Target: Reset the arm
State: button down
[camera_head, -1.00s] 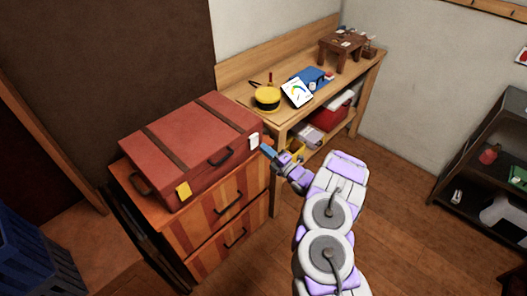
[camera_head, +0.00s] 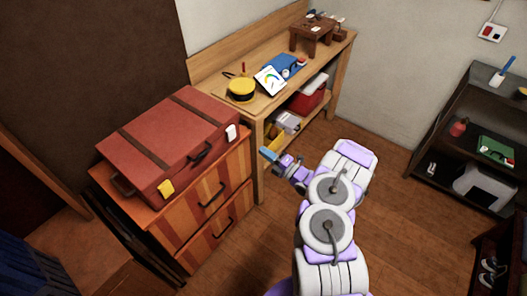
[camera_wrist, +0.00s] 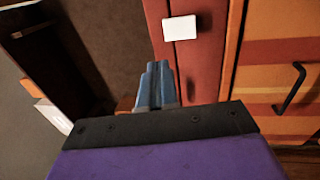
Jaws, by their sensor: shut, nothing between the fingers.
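My gripper (camera_head: 268,154) is at the end of my white and purple arm, in front of the wooden workbench and to the right of the drawer cabinet. Its blue fingers are together and empty. In the wrist view my gripper (camera_wrist: 156,82) shows shut at the centre, with the red suitcase (camera_wrist: 205,60) beyond it. The suitcase (camera_head: 170,140) lies on the striped drawer cabinet (camera_head: 212,215), with a white tag (camera_head: 231,132) and a yellow tag (camera_head: 166,187) on it. No contact between gripper and suitcase shows.
The workbench (camera_head: 262,108) holds a yellow round item (camera_head: 241,90), a paper card (camera_head: 270,80) and a small wooden stand (camera_head: 319,32). A dark shelf (camera_head: 480,130) stands at the right. A blue crate (camera_head: 30,268) is at lower left. Wooden floor (camera_head: 400,220) is clear between.

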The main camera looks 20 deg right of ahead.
jog(key=shift+a, duration=0.25)
jog(key=w+a+r+m+g+h, duration=0.2)
jog(key=w+r+m+h, duration=0.3)
jog(key=w+r, duration=0.3)
jog(key=s+r+m+g+h, duration=0.4)
jog(key=s+r+m, duration=0.15)
jog(key=r, duration=0.25)
jog(key=s+a+r+m+g+h, duration=0.1)
jog(key=s+r+m+g, duration=0.2)
jog(key=s, duration=1.3)
jog(key=s+a+r+m+g+h, duration=0.1)
jog(key=s+m+g, duration=0.4)
jog(key=s, duration=1.1)
jog(key=s+a+r+m+g, duration=0.2)
jog(key=s+r+m+g, duration=0.2)
jog(key=s, duration=1.2)
notch_tip(320, 180, up, 2)
jog(key=m, duration=0.2)
jog(key=shift+s+a+m+h, duration=0.3)
jog(key=shift+m+h, duration=0.05)
jog(key=shift+h, duration=0.05)
jog(key=shift+r, duration=0.1)
